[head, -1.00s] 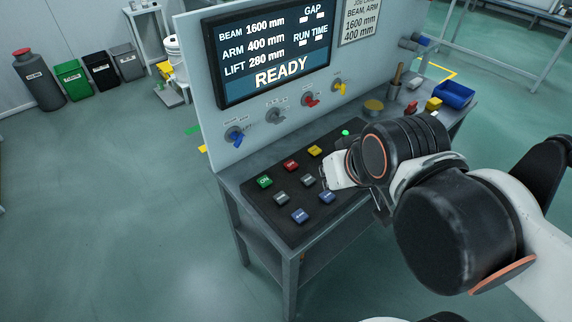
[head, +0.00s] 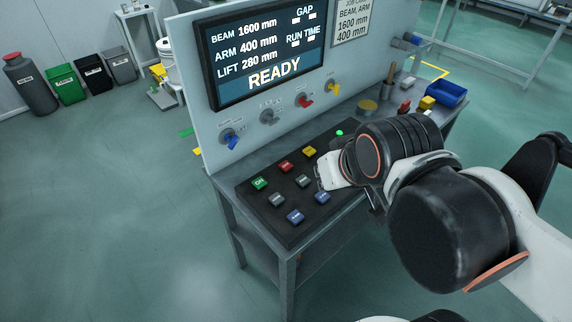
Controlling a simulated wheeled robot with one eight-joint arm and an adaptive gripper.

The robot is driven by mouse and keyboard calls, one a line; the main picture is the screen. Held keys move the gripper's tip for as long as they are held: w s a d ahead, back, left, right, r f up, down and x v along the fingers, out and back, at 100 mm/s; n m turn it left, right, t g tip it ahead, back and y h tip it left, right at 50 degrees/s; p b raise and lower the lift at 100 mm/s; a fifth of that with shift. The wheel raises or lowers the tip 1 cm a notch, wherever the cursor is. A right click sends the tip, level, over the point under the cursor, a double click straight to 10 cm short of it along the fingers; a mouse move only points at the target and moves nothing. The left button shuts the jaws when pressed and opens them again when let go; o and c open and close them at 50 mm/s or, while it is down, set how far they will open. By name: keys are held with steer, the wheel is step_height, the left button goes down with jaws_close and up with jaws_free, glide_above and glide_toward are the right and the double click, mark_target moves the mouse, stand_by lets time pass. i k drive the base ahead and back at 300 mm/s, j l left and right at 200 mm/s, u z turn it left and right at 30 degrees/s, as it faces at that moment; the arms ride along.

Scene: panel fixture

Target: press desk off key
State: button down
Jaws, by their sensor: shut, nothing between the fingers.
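The red key (head: 286,166) sits in the back row of the dark key panel (head: 260,214) on the desk, between the green key (head: 259,184) and the yellow key (head: 310,151). Its lettering is too small to read surely. My gripper (head: 322,181) is shut and empty. It is over the right part of the panel, to the right of the red key and apart from it in the picture. My wrist hides the panel's right end, and the fingertips are small and partly hidden.
Grey keys (head: 304,181) and blue keys (head: 295,216) fill the front rows. Behind the panel stands an upright board with a READY screen (head: 268,52) and several coloured knobs (head: 304,101). A blue bin (head: 447,95) is at the desk's far end. Floor to the left is free.

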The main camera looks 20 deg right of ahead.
mark_target(285, 166)
steer(key=j+z, duration=0.25)
steer(key=z, duration=0.25)
steer(key=k+j+z, duration=0.2)
steer(key=z, duration=0.25)
steer(key=k+j+z, duration=0.15)
steer(key=z, duration=0.35)
